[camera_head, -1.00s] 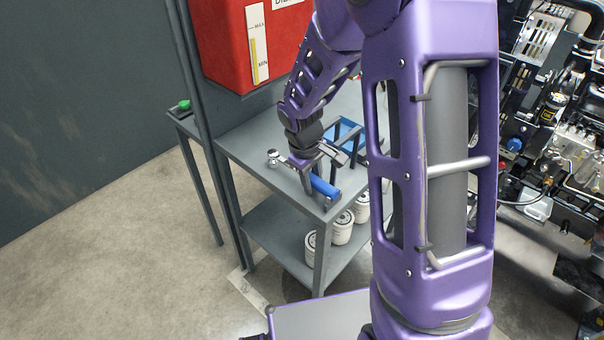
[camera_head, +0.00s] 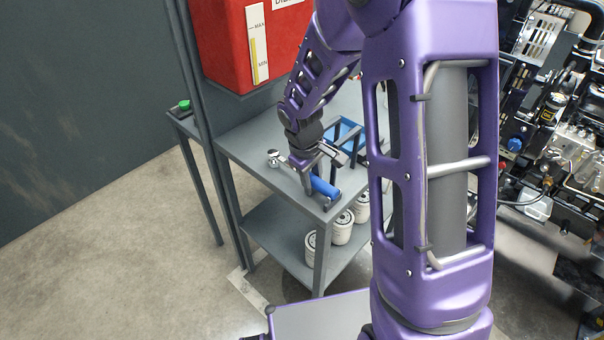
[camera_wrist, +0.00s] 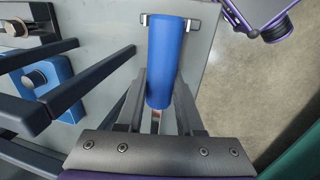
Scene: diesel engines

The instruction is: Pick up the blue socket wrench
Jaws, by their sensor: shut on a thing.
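The blue socket wrench has a blue handle (camera_head: 325,187) and a silver head (camera_head: 273,157). It is at the front edge of the grey table (camera_head: 258,145) in the head view. In the wrist view the blue handle (camera_wrist: 167,60) points away from my gripper (camera_wrist: 157,110). My gripper (camera_head: 308,182) is shut on the wrench, with the handle sticking out on one side and the head on the other. The wrist view hides the silver head. I cannot tell whether the wrench touches the tabletop.
A dark rack with blue parts (camera_head: 349,133) stands on the table close beside my gripper. White filters (camera_head: 342,228) stand on the lower shelf. A red tank (camera_head: 245,45) hangs behind the table. An engine (camera_head: 565,130) is at the right.

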